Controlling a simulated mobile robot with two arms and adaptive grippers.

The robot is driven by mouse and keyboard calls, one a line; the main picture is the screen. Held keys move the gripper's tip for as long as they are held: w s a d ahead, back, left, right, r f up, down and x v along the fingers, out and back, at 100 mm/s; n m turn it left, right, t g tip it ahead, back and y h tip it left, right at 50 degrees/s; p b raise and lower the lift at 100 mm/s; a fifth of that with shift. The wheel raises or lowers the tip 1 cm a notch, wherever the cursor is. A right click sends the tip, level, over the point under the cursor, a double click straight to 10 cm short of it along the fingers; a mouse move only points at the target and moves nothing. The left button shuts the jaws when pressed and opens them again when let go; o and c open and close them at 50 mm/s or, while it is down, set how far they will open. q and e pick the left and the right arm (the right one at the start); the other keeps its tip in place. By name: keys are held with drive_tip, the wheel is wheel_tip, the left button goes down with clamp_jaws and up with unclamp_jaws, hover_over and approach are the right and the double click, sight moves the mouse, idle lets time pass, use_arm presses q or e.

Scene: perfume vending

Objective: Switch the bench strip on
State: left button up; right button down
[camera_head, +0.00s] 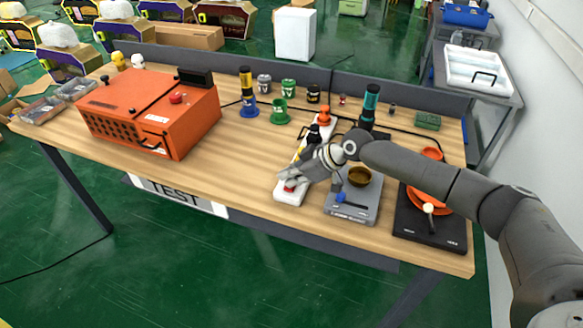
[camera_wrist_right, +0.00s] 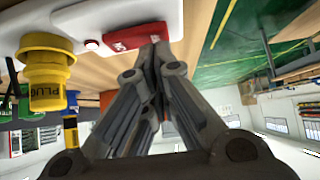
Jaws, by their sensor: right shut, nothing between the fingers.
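The bench strip (camera_head: 282,198) is a long white power strip lying on the wooden bench, with plugs toward its far end. Its red rocker switch (camera_head: 290,187) is at the near end. It also shows large in the right wrist view (camera_wrist_right: 137,36), with white marks on it. My right gripper (camera_head: 284,180) is shut and empty, pointing down at the switch. In the right wrist view its fingertips (camera_wrist_right: 153,48) overlap the switch's edge; I cannot tell whether they touch it. Which way the rocker is tipped is unclear. My left gripper is not in view.
A yellow plug (camera_wrist_right: 45,80) stands in the strip near my fingers. A grey scale-like device (camera_head: 352,212) with a brown bowl (camera_head: 359,176) sits right of the strip. A black plate (camera_head: 430,232) lies farther right. An orange machine (camera_head: 150,112) stands left, with clear bench between.

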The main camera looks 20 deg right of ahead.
drive_tip(key=shift+a+f, duration=0.1)
idle(0.3)
drive_tip(key=shift+s+f, duration=0.1)
drive_tip(key=shift+f, duration=0.05)
drive_tip(key=shift+w+d+b, duration=0.25)
drive_tip(key=shift+w+b, duration=0.05)
drive_tip(key=shift+w, duration=0.15)
drive_tip(key=shift+w+d+r, duration=0.2)
drive_tip(key=shift+w+r, duration=0.05)
